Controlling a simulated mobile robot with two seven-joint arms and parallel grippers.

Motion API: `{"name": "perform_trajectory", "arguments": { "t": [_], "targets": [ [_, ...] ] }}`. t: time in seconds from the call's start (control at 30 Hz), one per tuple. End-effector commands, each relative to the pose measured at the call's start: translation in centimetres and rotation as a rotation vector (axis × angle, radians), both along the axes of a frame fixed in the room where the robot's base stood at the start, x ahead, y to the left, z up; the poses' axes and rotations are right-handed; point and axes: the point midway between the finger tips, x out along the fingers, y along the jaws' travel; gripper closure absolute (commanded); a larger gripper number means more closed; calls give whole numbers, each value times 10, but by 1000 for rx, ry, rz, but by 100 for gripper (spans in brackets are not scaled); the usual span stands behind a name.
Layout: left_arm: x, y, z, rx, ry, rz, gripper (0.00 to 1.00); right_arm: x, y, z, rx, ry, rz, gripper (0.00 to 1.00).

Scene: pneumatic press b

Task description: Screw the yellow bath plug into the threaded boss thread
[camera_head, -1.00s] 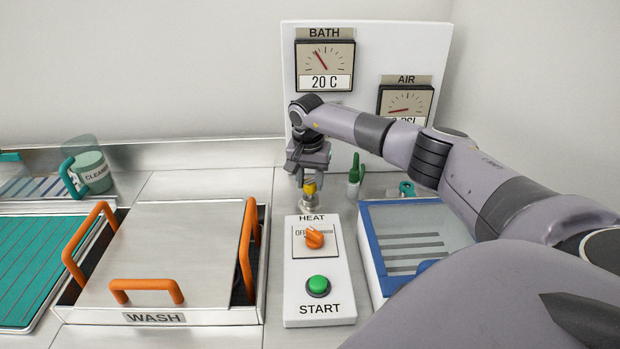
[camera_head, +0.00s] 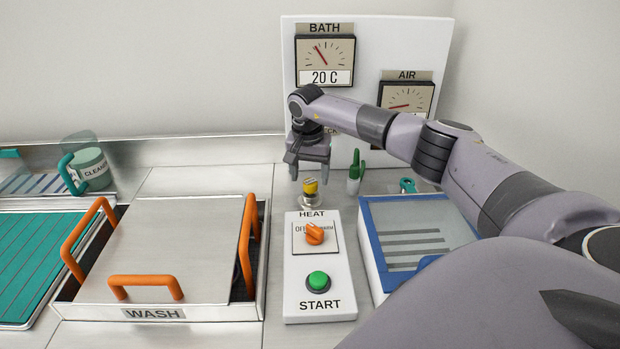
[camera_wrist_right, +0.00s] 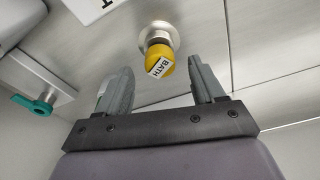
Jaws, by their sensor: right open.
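The yellow bath plug (camera_head: 310,186) stands on the threaded boss (camera_head: 311,202), a pale metal fitting on the counter just behind the HEAT panel. In the right wrist view the plug (camera_wrist_right: 159,60) shows its BATH label, and the boss's round flange (camera_wrist_right: 152,34) shows around its base. How deep the thread sits cannot be told. My right gripper (camera_head: 309,176) is open and empty, with its fingers above the plug. In the right wrist view its two fingers (camera_wrist_right: 160,80) stand apart, with the plug beyond the gap between them. My left gripper is not in view.
The white HEAT and START panel (camera_head: 319,268) stands in front of the boss. The blue-framed box (camera_head: 372,243) is at right, the WASH tray (camera_head: 190,314) at left. The gauge board (camera_head: 290,70) rises behind.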

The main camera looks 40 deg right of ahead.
Motion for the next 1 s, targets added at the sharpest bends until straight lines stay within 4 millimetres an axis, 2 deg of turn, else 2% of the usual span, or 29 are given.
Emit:
{"name": "perform_trajectory", "arguments": {
  "t": [0.03,0.2,0.33,1.0],
  "targets": [
    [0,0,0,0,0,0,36,0,1,10,-1,-4,0,32],
    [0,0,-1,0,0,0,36,-3,4,36,0,-4,0,32],
    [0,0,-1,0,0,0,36,-4,6,47,0,-1,0,32],
    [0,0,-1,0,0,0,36,-4,6,50,0,0,-1,32]
  ]
}}
